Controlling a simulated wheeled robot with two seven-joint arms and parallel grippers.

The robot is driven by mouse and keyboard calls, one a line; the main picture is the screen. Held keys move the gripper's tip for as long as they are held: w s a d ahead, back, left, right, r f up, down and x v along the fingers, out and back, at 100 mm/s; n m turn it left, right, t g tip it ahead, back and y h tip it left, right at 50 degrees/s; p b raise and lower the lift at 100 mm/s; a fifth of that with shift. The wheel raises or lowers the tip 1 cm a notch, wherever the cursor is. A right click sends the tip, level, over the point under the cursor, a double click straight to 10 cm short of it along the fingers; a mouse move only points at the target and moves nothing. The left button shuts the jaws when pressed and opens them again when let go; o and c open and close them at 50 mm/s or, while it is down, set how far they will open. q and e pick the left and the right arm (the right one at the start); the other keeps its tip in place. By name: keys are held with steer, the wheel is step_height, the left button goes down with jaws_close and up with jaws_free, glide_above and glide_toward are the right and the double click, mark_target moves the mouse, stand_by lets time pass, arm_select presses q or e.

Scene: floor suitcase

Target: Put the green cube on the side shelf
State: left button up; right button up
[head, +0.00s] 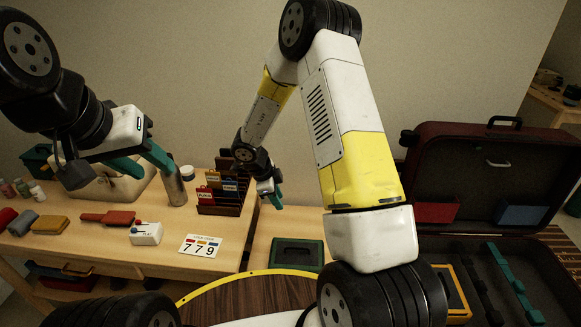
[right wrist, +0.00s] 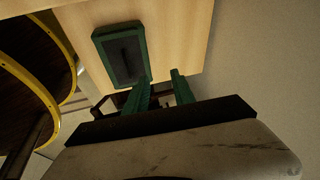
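I cannot make out a green cube in either view. A low wooden surface (head: 262,245), which may be the side shelf, carries a dark green tray (head: 297,254); the tray also shows in the right wrist view (right wrist: 122,52). My right gripper (head: 275,200) hangs above that surface, behind the tray, beside the card rack. In the right wrist view its two teal fingers (right wrist: 160,82) stand apart with nothing seen held between them. My left gripper (head: 156,172) is over the left table, its teal fingers spread, close to a grey cylinder (head: 174,188); I see nothing gripped.
The left table (head: 105,252) holds a card rack (head: 222,190), a 779 sign (head: 201,246), a white box (head: 146,233), a red block (head: 108,217) and small bottles. An open suitcase (head: 462,130) lies at right. A round yellow-rimmed wooden top (head: 250,297) is in front.

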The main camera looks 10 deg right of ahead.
steer(key=w+a+r+n+t+y, duration=0.1)
steer(key=w+r+n+t, duration=0.15)
steer(key=r, duration=0.35)
steer(key=w+r+n+t+y, duration=0.1)
steer(key=w+r+t, duration=0.1)
steer(key=w+r, duration=0.35)
steer(key=s+a+r+n+t+y, duration=0.2)
steer(key=r+n, duration=0.1)
steer(key=r, duration=0.6)
steer(key=s+a+r+n+t+y, duration=0.1)
steer(key=a+r+n+t+y, duration=0.15)
steer(key=r, duration=0.55)
steer(key=s+r+n+g+y, duration=0.2)
steer(key=s+r+n, duration=0.55)
steer(key=s, duration=0.55)
steer(key=s+d+f+n+g+h, duration=0.1)
steer(key=s+d, duration=0.3)
steer(key=s, duration=0.4)
steer(key=s+d+f+n+g+h, duration=0.1)
steer(key=s+d+n, duration=0.2)
steer(key=s+d, duration=0.2)
steer(key=s, duration=0.3)
steer(key=shift+s+d+f+h, duration=0.2)
steer(key=shift+s+f+h, duration=0.05)
steer(key=shift+h, duration=0.1)
